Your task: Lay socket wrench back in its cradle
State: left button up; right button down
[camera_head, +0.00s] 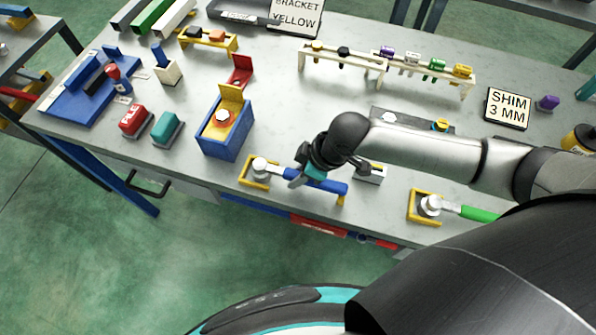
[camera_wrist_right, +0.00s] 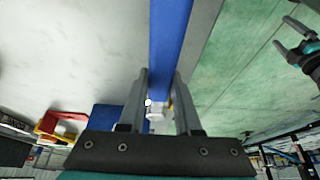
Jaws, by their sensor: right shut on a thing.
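The blue-handled socket wrench (camera_head: 327,186) lies along the front edge of the bench. Its silver head (camera_head: 260,165) is over the yellow cradle frame (camera_head: 246,181) at its left, and its handle end is by a small yellow rest (camera_head: 340,200). I cannot tell whether it touches either. My right gripper (camera_head: 301,180) is shut on the blue handle near the head. In the wrist view the handle (camera_wrist_right: 169,45) passes between the fingers (camera_wrist_right: 160,100). My left gripper (camera_wrist_right: 292,42) shows far off at the right of the wrist view, fingers apart and empty.
A green-handled wrench (camera_head: 478,214) lies at a second yellow cradle (camera_head: 413,220) to the right. A blue box (camera_head: 210,136) with a yellow flap stands behind the first cradle. A small grey block (camera_head: 370,174) is beside my right gripper. The bench's front edge is close.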

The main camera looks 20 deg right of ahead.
jog(key=shift+c, duration=0.2)
grip_release()
dwell(0.6)
jog(key=shift+r+p, duration=4.05)
jog(key=shift+p, duration=0.5)
jog(key=shift+f, duration=0.1)
